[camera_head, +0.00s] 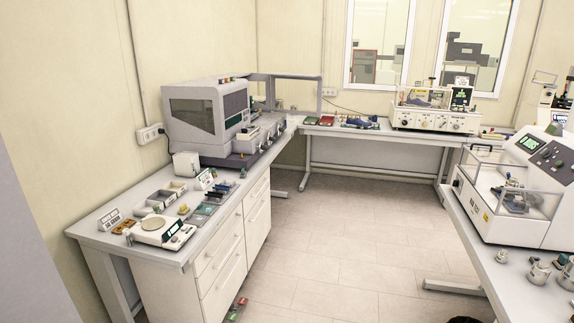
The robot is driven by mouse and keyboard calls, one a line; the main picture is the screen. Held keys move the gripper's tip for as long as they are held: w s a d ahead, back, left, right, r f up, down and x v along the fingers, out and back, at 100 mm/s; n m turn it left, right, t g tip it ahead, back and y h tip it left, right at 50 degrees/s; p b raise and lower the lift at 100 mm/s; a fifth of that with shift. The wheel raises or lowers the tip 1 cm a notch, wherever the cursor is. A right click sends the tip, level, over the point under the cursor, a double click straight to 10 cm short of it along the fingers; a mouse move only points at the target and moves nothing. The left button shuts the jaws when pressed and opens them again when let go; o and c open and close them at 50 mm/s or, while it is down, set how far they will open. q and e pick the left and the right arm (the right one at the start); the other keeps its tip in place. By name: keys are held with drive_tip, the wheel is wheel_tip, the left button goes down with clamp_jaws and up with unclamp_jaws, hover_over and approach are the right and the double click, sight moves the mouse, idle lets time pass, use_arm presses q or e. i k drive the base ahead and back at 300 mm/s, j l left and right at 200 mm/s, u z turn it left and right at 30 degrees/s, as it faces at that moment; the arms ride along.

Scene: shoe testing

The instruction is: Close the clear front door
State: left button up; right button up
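A white test machine (515,185) stands on the right table, with a sloped control panel and small green screen. Clear panels (485,172) enclose its work area, where a dark item (512,200) sits on a fixture. I cannot tell which panel is the front door or how far open it stands. Another machine with a clear-walled chamber (432,98) stands on the back table; its door state is too small to tell. Neither of my grippers is in view.
A grey machine with a dark window (205,112) stands on the left bench (95,233), with trays and a small scale (158,228) in front. Metal parts (540,270) stand on the right table near its edge.

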sight(292, 95)
drive_tip(key=i+l+z, duration=0.3)
drive_tip(key=i, duration=0.7)
drive_tip(key=i+z, duration=0.3)
drive_tip(key=i, duration=2.85)
